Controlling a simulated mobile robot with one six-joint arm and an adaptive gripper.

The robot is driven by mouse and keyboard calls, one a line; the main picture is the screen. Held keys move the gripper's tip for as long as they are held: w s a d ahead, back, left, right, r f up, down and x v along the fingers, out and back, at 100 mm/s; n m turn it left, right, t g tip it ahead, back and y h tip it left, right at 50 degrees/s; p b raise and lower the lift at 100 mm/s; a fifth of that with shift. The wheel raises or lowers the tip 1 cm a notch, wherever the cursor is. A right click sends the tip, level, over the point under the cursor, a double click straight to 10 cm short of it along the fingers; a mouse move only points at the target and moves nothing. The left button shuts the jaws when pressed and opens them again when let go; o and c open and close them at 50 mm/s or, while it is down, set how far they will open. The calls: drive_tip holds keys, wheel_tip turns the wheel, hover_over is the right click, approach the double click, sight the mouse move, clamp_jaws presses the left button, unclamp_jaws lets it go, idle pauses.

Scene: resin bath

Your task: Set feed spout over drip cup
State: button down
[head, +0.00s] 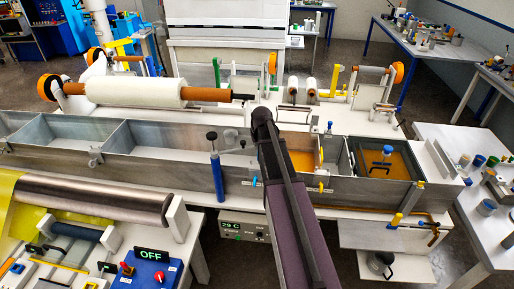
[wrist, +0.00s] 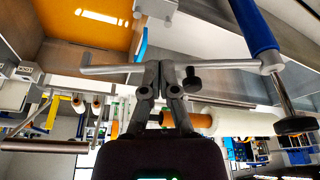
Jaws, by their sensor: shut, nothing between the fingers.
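My arm reaches over the trough in the head view, and it hides my fingers there. In the wrist view my gripper (wrist: 165,76) is shut and empty, its fingertips together at a grey rod (wrist: 235,66); I cannot tell whether they touch it. A small dark knob (wrist: 191,78) sits beside the fingertips. A dark metal cup (head: 381,263), probably the drip cup, stands on a low shelf at the lower right of the head view. Above it to the right is a bent copper-coloured pipe (head: 434,238), possibly the feed spout. My gripper is well left of both.
A blue post with a black knob (head: 216,168) stands at the trough front, left of my arm; a blue post (wrist: 250,25) shows in the wrist view. The long metal trough (head: 150,165) holds orange resin on the right.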

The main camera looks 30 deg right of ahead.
sight(250, 147)
drive_tip(key=w+f+b, duration=0.4)
drive_tip(key=w, duration=0.1)
drive_tip(key=shift+d+f, duration=0.35)
drive_tip(key=shift+d, duration=0.1)
idle(0.3)
drive_tip(key=shift+w+a, duration=0.1)
drive_tip(key=shift+w, duration=0.05)
